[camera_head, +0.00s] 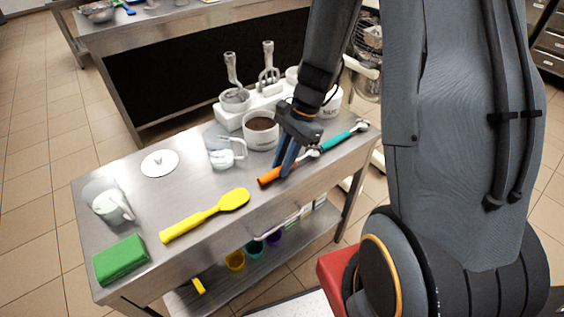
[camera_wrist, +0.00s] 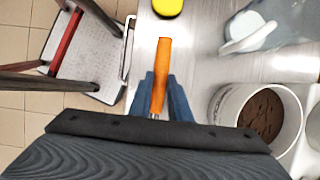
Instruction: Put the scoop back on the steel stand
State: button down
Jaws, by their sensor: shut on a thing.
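The scoop has an orange handle (camera_head: 270,177) and a metal head (camera_head: 309,153). My gripper (camera_head: 287,165) points down and its blue fingers are shut on the scoop between handle and head. In the wrist view the orange handle (camera_wrist: 161,70) sticks out between the fingers (camera_wrist: 159,97), away from the gripper body, which hides the head. The scoop is low over the steel table (camera_head: 190,185); I cannot tell if it touches. A second scoop with a teal handle (camera_head: 338,140) lies on the table just right of it. I make out no separate steel stand.
A tub of brown contents (camera_head: 261,131) and a clear jug (camera_head: 226,153) stand behind my gripper. The table's front edge is close to the scoop.

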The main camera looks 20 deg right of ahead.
jog(key=c, duration=1.6)
grip_release()
jog(key=shift+c, duration=0.2)
jog(key=b+v, duration=0.1)
jog(key=v, duration=1)
jog(key=s+a+f+n+t+h, duration=0.1)
jog(key=s+n+h, duration=0.3)
jog(key=s+n, duration=0.6)
jog(key=a+n+t, duration=0.1)
jog(key=n, duration=0.3)
jog(key=shift+a+n, duration=0.25)
jog(key=shift+n, duration=0.05)
